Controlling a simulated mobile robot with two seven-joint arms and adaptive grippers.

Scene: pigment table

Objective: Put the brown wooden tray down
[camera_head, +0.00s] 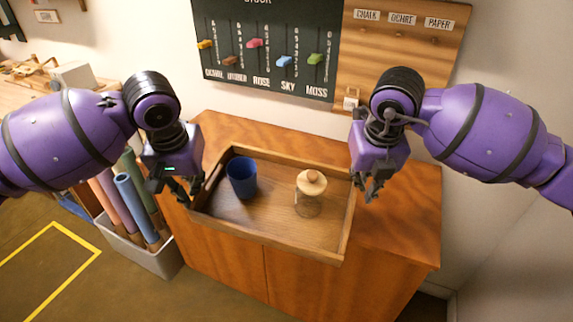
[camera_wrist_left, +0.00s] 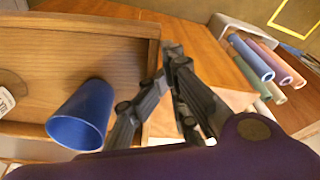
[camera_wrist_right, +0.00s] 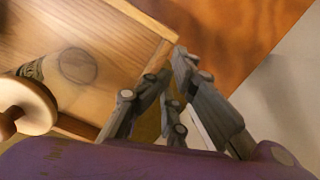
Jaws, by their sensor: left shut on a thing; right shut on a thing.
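The brown wooden tray (camera_head: 275,237) is at the wooden cabinet, its front edge reaching out over the cabinet's front. In the head view I cannot tell whether it touches the top. A blue cup (camera_head: 242,179) stands in its left part and a jar with a wooden lid (camera_head: 309,192) in its right part. My left gripper (camera_head: 182,198) is shut on the tray's left wall, and the left wrist view shows its fingers (camera_wrist_left: 172,60) at that wall. My right gripper (camera_head: 371,193) is shut on the tray's right wall; its fingers (camera_wrist_right: 178,70) show in the right wrist view.
The wooden cabinet top (camera_head: 400,220) has bare room to the right of the tray and behind it. A grey bin (camera_head: 155,257) with several coloured rolls stands left of the cabinet. A black stock board (camera_head: 265,50) hangs on the wall behind.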

